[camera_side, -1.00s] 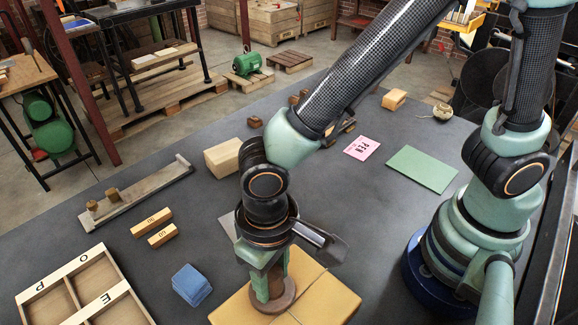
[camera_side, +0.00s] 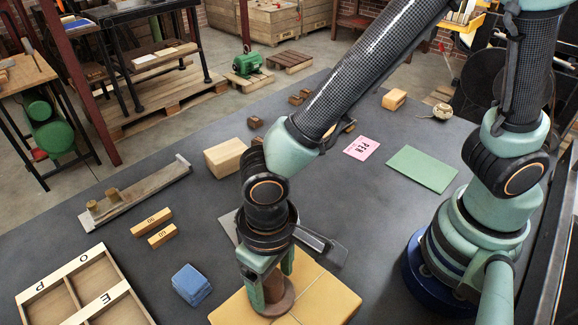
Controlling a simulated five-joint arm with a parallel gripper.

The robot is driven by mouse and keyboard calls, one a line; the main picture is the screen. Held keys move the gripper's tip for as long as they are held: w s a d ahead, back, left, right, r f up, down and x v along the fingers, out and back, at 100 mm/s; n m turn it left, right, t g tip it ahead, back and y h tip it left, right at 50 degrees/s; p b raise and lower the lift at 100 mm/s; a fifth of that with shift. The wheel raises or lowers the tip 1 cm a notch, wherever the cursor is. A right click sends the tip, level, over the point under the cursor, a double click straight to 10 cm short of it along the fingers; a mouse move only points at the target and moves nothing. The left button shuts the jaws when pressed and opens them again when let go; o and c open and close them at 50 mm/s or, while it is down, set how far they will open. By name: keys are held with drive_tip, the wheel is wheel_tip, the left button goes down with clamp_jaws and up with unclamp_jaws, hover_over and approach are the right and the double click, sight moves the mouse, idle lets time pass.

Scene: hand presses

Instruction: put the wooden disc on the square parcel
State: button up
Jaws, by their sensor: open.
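The square parcel (camera_side: 330,298) is a flat yellow-tan block at the bottom middle of the side view. The wooden disc (camera_side: 277,303) is dark brown and round, and rests on the parcel's top, toward its middle. My gripper (camera_side: 272,290) points down over the disc with its green fingers apart, one on each side of it. The fingers and wrist hide part of the disc and the far part of the parcel.
Left of the parcel are a blue block stack (camera_side: 191,284), two numbered wooden bars (camera_side: 152,222) and a divided wooden tray (camera_side: 60,290). A wooden block (camera_side: 225,157), a pink card (camera_side: 361,147) and a green mat (camera_side: 422,168) lie farther back. Open table lies between them.

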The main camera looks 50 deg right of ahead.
sight(272, 277)
wheel_tip(272, 277, up, 12)
drive_tip(key=w+d+r+t, duration=0.2)
drive_tip(key=w+d, duration=0.1)
drive_tip(key=d, duration=0.5)
drive_tip(key=w+d+r+m+t, duration=0.1)
drive_tip(key=w+d+r, duration=0.1)
drive_tip(key=d, duration=0.7)
drive_tip(key=w+d+r+t, duration=0.2)
drive_tip(key=w+d, duration=0.1)
drive_tip(key=d, duration=0.6)
drive_tip(key=shift+w+d+m+t, duration=0.25)
drive_tip(key=shift+w+m+t, duration=0.05)
drive_tip(key=shift+w+m, duration=0.1)
